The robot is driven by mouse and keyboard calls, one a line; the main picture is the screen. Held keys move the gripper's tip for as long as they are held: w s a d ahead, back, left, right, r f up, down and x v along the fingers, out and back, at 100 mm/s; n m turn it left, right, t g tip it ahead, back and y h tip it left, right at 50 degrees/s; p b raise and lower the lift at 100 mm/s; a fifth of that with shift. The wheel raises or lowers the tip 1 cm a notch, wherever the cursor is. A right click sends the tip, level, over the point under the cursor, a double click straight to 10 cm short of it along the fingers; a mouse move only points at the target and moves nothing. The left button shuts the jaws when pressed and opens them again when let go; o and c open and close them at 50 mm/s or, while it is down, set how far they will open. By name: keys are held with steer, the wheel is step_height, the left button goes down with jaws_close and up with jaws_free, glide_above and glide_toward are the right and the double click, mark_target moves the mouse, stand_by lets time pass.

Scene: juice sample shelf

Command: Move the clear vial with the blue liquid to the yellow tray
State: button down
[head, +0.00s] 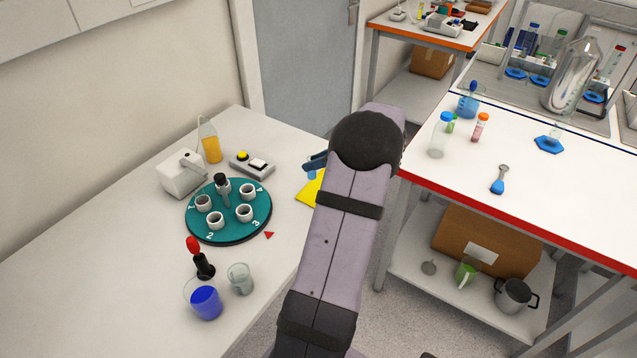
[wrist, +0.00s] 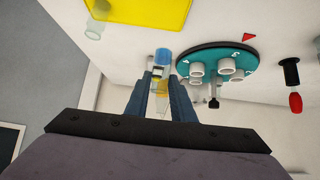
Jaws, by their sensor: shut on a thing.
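My gripper (wrist: 158,76) has its blue fingers shut on a small clear vial (wrist: 163,57) that shows blue at the end beyond the fingertips. The yellow tray (head: 308,191) lies on the left table, partly hidden behind my arm. In the wrist view, the yellow tray (wrist: 150,10) is at the top, apart from the held vial.
A clear glass vessel (wrist: 97,20) stands by the tray's edge in the wrist view. The green turntable (head: 228,232) with white cups, a button box (head: 252,166), a flask of orange liquid (head: 210,148) and a blue-liquid beaker (head: 205,302) stand on the left table.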

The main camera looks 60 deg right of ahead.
steer(key=shift+f+p, duration=0.6)
steer(key=shift+f, duration=3.25)
steer(key=shift+f, duration=0.1)
steer(key=c, duration=1.5)
jaws_free()
steer(key=shift+s+d+r, duration=0.1)
steer(key=shift+r, duration=0.15)
steer(key=b+v, duration=0.2)
steer(key=v, duration=0.9)
steer(key=shift+s+r, duration=0.25)
